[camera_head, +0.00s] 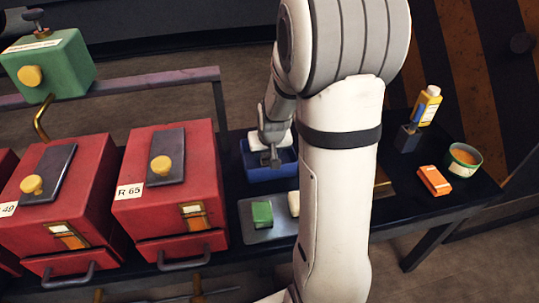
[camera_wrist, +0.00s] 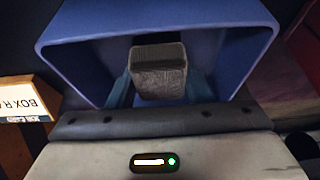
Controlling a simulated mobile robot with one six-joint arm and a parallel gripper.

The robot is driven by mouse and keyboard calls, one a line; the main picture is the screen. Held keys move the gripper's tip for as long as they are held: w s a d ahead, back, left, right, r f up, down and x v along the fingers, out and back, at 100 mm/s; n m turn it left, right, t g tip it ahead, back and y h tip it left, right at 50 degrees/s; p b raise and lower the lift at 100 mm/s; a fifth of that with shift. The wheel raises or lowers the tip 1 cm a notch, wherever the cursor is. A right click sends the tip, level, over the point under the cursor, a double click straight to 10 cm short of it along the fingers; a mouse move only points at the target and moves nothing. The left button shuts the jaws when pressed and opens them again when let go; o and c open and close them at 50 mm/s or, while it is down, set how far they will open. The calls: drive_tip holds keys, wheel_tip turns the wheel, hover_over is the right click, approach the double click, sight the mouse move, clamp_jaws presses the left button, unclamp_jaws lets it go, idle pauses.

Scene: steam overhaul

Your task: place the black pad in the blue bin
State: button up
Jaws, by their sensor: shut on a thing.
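The black pad (camera_wrist: 158,72) is a dark grey block with a worn, ribbed face. It is between the fingers of my gripper (camera_wrist: 158,88), which is shut on it. The blue bin (camera_wrist: 75,55) surrounds the pad and fingertips in the wrist view, with its floor and walls behind them. In the head view the blue bin (camera_head: 283,176) stands on the dark bench, and my gripper (camera_head: 271,160) reaches down over it. The pad cannot be made out in the head view. Whether it touches the bin floor I cannot tell.
A grey tray (camera_head: 277,236) with a green block (camera_head: 262,214) and a cream block (camera_head: 294,203) sits in front of the bin. Red boxes (camera_head: 170,200) stand left. A yellow bottle (camera_head: 429,106), orange block (camera_head: 434,180) and round tub (camera_head: 464,160) are right. A labelled box (camera_wrist: 25,102) is beside the bin.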

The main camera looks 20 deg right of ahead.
drive_tip(key=shift+f, duration=0.3)
drive_tip(key=shift+f, duration=0.1)
drive_tip(key=o, duration=1.1)
drive_tip(key=shift+c, duration=0.2)
drive_tip(key=shift+s+r, duration=0.1)
drive_tip(key=shift+r, duration=0.2)
drive_tip(key=d+p+v, duration=0.1)
drive_tip(key=p+v, duration=0.2)
drive_tip(key=v, duration=0.8)
drive_tip(key=s+a+r+n+g, duration=0.1)
drive_tip(key=s+a, duration=0.4)
drive_tip(key=s, duration=0.3)
drive_tip(key=s+a+r+n+g, duration=0.1)
drive_tip(key=s+a+r, duration=0.1)
drive_tip(key=s+a, duration=0.3)
drive_tip(key=s, duration=0.3)
drive_tip(key=shift+s+r+g+y, duration=0.15)
drive_tip(key=shift+s+g+y, duration=0.2)
drive_tip(key=shift+g+y, duration=0.05)
